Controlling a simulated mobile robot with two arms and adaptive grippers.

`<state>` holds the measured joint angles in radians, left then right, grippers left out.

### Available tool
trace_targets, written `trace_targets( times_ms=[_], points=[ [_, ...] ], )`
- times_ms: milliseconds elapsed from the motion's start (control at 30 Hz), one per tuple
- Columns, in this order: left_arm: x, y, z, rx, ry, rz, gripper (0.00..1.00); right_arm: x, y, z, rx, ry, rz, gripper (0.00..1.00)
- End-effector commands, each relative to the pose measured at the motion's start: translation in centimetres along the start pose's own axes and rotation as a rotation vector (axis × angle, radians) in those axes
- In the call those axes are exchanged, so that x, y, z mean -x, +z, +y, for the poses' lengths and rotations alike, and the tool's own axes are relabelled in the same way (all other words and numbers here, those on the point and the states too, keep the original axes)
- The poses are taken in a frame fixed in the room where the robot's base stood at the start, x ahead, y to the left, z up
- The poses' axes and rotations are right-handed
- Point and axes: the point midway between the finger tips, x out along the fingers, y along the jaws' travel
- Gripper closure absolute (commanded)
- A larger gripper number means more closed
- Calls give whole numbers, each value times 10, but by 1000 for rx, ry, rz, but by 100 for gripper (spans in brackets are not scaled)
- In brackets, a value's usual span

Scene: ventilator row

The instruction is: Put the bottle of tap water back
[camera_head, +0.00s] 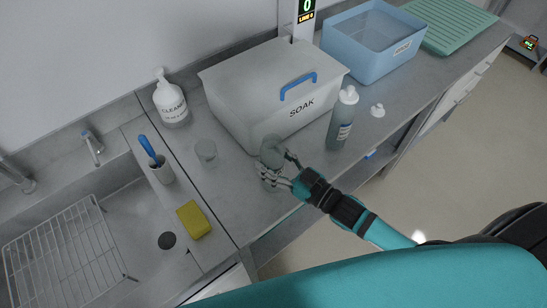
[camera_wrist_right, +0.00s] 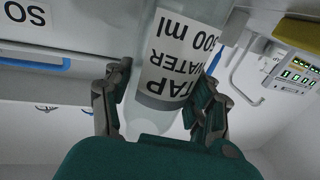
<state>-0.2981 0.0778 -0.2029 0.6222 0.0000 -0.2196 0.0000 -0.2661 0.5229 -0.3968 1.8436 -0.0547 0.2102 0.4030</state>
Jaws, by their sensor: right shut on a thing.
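The bottle of tap water (camera_wrist_right: 170,65) is between the fingers of my right gripper (camera_wrist_right: 160,100) in the right wrist view. Its white label reads TAP WATER and 500 ml. The label and the SOAK lettering are both inverted in that view, so the bottle looks upright. In the head view the grey, translucent bottle (camera_head: 271,150) is in front of the SOAK box, with my right gripper (camera_head: 275,174) shut around it. I cannot tell whether its base touches the counter. My left gripper is not in view.
Another labelled bottle (camera_head: 341,122) stands right of my gripper, with a white cap (camera_head: 378,110) beside it. Behind are the SOAK box (camera_head: 240,92) and a blue bin (camera_head: 345,55).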

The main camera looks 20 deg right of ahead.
Motion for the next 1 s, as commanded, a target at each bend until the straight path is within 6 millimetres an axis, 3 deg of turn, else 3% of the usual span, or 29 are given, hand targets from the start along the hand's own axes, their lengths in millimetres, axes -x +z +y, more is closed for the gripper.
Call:
trace_targets(
  times_ms=[367,400,567,900,1000],
  points=[
    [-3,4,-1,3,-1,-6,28,0,5,0,1,0,1,89],
    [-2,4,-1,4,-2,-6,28,0,4,0,1,0,1,40],
    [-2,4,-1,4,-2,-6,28,0,4,0,1,0,1,20],
    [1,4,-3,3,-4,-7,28,1,-1,0,1,-1,1,20],
    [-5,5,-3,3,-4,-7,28,14,4,0,0,0,-3,20]
  ],
)
